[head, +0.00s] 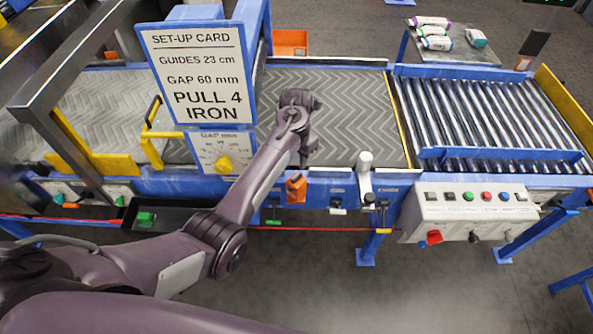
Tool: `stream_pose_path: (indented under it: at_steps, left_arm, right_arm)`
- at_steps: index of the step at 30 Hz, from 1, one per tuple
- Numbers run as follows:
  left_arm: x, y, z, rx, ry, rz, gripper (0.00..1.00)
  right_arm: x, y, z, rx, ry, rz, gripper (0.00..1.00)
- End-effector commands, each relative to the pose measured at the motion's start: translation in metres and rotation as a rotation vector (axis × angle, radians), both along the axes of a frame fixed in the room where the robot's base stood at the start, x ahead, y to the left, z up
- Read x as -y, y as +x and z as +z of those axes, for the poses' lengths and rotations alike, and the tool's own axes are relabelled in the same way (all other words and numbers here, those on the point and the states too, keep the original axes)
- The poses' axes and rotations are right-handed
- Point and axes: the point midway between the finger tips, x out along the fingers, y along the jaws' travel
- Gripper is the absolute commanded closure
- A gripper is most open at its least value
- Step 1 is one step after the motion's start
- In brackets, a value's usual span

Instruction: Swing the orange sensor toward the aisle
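The small orange sensor (296,188) is mounted on the front blue rail of the conveyor, near the middle of the head view. My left arm reaches in from the left, and its wrist is bent over the belt. My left gripper (304,158) points down just above and behind the orange sensor, with a small gap between them in the picture. Its fingers are small and dark, so I cannot tell whether they are open or shut. My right gripper is not in view.
A grey-white handle (365,178) stands on the rail right of the sensor. The control box (470,214) and rollers (480,110) are further right. The set-up card (196,75) and yellow-knobbed dial (222,153) stand left. A red cord (310,229) runs below. The aisle floor (330,285) is clear.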

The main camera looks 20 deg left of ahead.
Motion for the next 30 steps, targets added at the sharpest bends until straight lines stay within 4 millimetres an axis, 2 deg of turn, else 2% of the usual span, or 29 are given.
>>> stream_pose_path:
  at_steps: [12, 15, 26, 30]
  left_arm:
    - [0.0, -0.001, -0.06, -0.004, 0.001, 0.002, 0.67]
    - [0.0, 0.0, -0.069, -0.002, 0.0, 0.002, 0.67]
    - [0.0, 0.0, -0.076, 0.0, 0.0, 0.002, 0.67]
    - [0.0, -0.001, -0.076, 0.0, 0.0, 0.002, 0.84]
  right_arm:
    - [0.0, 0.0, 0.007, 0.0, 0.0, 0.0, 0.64]
    - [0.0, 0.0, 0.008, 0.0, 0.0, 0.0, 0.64]
    - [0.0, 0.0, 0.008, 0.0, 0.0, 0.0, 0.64]
    - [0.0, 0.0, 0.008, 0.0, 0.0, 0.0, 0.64]
